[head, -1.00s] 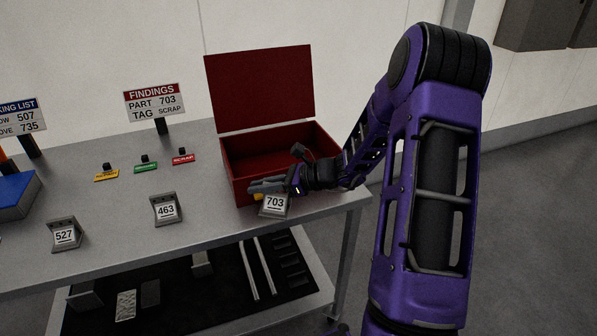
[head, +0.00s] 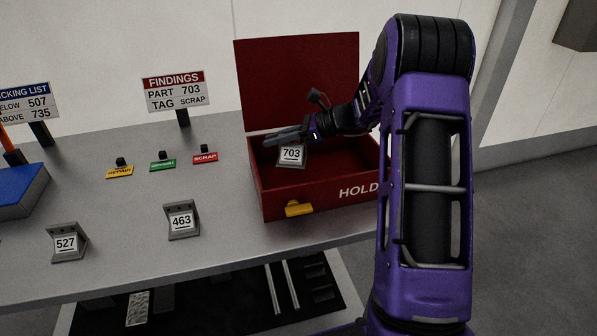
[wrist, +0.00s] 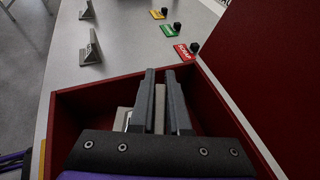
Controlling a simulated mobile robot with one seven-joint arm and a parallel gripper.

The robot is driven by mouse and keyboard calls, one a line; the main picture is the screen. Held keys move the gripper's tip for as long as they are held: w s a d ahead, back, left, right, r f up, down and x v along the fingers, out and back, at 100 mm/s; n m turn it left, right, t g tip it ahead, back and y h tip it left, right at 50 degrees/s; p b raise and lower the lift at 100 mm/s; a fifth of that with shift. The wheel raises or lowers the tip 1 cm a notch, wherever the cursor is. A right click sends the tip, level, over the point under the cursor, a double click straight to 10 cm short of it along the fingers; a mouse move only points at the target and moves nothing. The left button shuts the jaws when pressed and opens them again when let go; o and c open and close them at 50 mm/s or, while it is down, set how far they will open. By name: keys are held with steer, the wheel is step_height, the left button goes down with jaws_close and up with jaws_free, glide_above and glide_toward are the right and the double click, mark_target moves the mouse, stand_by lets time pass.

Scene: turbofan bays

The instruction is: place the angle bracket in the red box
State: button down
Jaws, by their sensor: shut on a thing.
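The angle bracket labelled 703 (head: 291,155) is grey with a white label and hangs from my gripper (head: 280,137). It is within the red box's opening in the head view; I cannot tell how far it is above the box floor. The red box (head: 280,203) stands on the table with its lid raised at the back, a yellow latch and the word HOLD on its front. In the wrist view my gripper (wrist: 166,78) has its fingers close together over the box, with a pale part of the bracket (wrist: 122,119) partly hidden beside and between them.
Brackets 463 (head: 182,220) and 527 (head: 67,242) stand on the table left of the box. Yellow, green and red SCRAP (head: 205,157) tags lie behind them. The FINDINGS sign (head: 176,92) reads part 703, tag scrap. A blue box (head: 20,190) is at far left.

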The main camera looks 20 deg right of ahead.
step_height(320, 180, down, 8)
steer(key=shift+f+b, duration=0.2)
steer(key=shift+b, duration=0.25)
steer(key=c, duration=1.3)
jaws_free()
steer(key=shift+f, duration=0.2)
steer(key=shift+c, duration=0.2)
steer(key=o, duration=0.5)
steer(key=shift+c, duration=0.2)
steer(key=shift+r, duration=0.25)
steer(key=v, duration=1.2)
steer(key=shift+p, duration=0.4)
